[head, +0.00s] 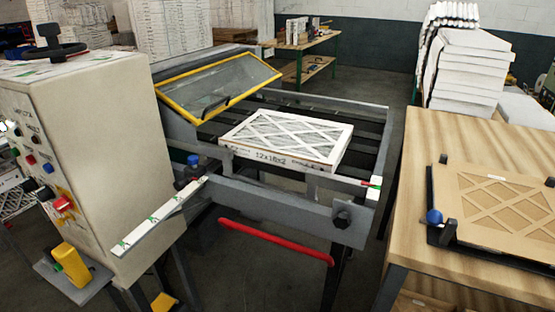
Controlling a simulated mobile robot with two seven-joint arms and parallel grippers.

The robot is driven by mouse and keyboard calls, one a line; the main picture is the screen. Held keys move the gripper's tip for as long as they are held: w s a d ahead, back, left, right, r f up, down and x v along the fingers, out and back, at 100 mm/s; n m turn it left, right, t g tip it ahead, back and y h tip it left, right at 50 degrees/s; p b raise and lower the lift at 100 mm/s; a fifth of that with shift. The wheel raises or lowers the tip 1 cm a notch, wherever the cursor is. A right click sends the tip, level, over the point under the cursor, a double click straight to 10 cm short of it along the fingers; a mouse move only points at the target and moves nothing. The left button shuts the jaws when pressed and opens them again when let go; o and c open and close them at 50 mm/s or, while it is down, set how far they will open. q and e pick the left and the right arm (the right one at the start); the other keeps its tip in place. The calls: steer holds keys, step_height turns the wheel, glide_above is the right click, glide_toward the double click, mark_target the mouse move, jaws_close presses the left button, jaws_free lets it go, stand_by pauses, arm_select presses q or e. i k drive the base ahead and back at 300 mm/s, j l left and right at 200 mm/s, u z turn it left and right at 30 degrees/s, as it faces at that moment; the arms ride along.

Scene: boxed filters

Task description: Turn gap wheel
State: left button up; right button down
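A black handwheel (60,51) with an upright knob sits on top of the beige control cabinet (105,125) at the upper left; it looks like the gap wheel. A smaller dark knob (342,218) is on the front rail of the machine; I cannot tell what it adjusts. A white framed filter (285,138) marked "12x18x2" lies flat on the machine's bed. Neither of my grippers is in view, and nothing touches the wheel.
A yellow-framed clear guard (217,88) is tilted up behind the filter. A red bar (275,241) runs along the machine's front. Bare floor shows between.

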mark_target(57, 53)
steer(key=j+u, duration=0.1)
steer(key=u, duration=1.15)
steer(key=j+z, duration=0.1)
steer(key=z, duration=0.3)
steer(key=i+j+z, duration=0.1)
steer(key=z, duration=0.3)
steer(key=j+z, duration=0.45)
steer(key=j, duration=0.65)
